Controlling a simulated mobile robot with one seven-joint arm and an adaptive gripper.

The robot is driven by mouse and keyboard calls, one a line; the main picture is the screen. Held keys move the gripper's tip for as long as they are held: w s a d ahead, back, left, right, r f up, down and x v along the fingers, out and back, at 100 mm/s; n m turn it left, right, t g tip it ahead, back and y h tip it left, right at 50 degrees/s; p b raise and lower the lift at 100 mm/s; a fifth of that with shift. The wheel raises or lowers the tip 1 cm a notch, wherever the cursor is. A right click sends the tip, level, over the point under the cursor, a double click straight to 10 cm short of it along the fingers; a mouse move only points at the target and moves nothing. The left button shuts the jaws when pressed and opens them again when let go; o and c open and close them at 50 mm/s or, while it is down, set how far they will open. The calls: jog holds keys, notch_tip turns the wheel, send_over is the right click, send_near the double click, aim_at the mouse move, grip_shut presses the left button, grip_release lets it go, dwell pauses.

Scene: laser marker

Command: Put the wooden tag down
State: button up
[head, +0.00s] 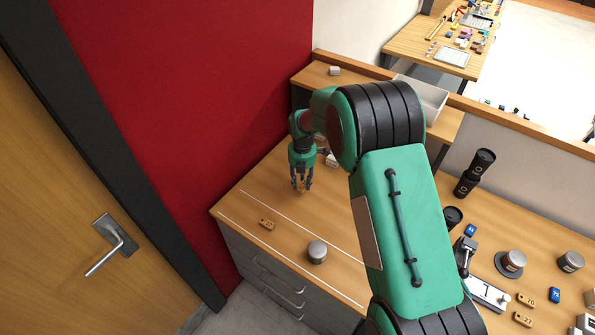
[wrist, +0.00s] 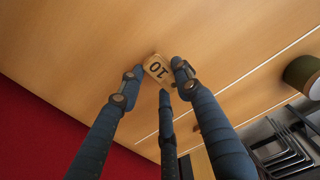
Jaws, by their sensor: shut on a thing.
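My gripper (head: 301,184) points down over the left part of the wooden table. In the wrist view my gripper (wrist: 160,80) has its fingers closed around a small wooden tag (wrist: 157,68) marked 10. The tag's face shows between the fingertips, and one finger covers part of its edge. In the head view the held tag is mostly hidden by the fingers. I cannot tell whether it touches the tabletop. A second wooden tag (head: 267,224) lies flat near the front left edge, apart from my gripper.
A round lidded tin (head: 317,251) stands near the table's front edge. White lines (head: 281,212) mark the tabletop. A raised shelf with a white bin (head: 432,101) is behind. Black cups, tins, blue blocks and more tags (head: 526,299) are at right.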

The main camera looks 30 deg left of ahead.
jog(key=shift+w+a+f, duration=0.25)
jog(key=shift+w+a, duration=1.55)
jog(key=shift+w+a+f, duration=0.2)
jog(key=shift+w+a, duration=1.55)
jog(key=shift+a, duration=0.05)
jog(key=shift+f, duration=1.75)
jog(key=shift+f, duration=0.1)
jog(key=o, duration=0.8)
notch_tip(320, 180, up, 12)
jog(key=shift+r, duration=0.1)
